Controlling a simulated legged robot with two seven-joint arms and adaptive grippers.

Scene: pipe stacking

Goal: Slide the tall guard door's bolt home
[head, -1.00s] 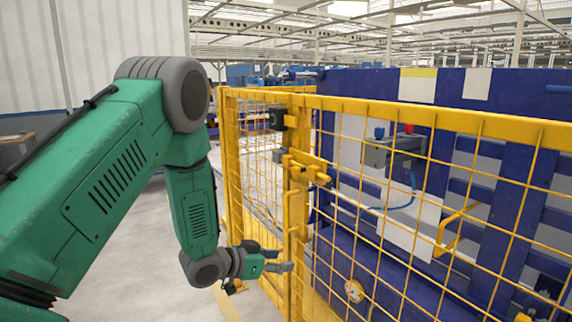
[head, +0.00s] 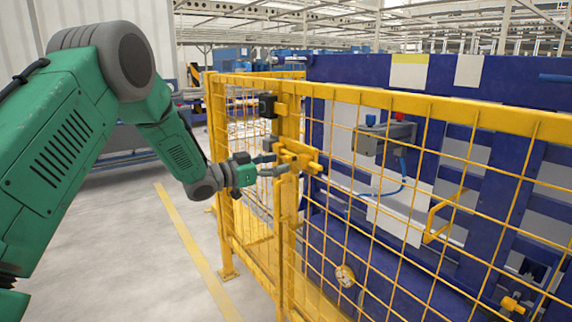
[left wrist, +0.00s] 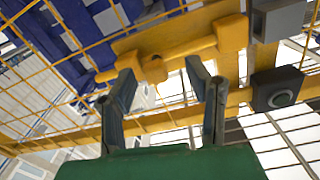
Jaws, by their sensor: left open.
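The tall guard door (head: 420,190) is a yellow mesh panel across the middle and right of the head view. Its yellow bolt (head: 297,157) sits on the door's upright edge and shows large in the left wrist view (left wrist: 170,50), with a small knob (left wrist: 153,68) on it. My left gripper (head: 272,165) is open and empty, its fingers pointing at the bolt. In the left wrist view the two fingertips (left wrist: 160,75) are apart just short of the bolt, one on each side of the knob. I cannot tell whether they touch it. My right gripper is not in view.
A dark box with a round button (left wrist: 277,90) is beside the bolt. A yellow pull handle (head: 279,200) stands below it. Blue machinery (head: 340,90) stands behind the mesh. The floor (head: 130,230) at left is clear, with a yellow line.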

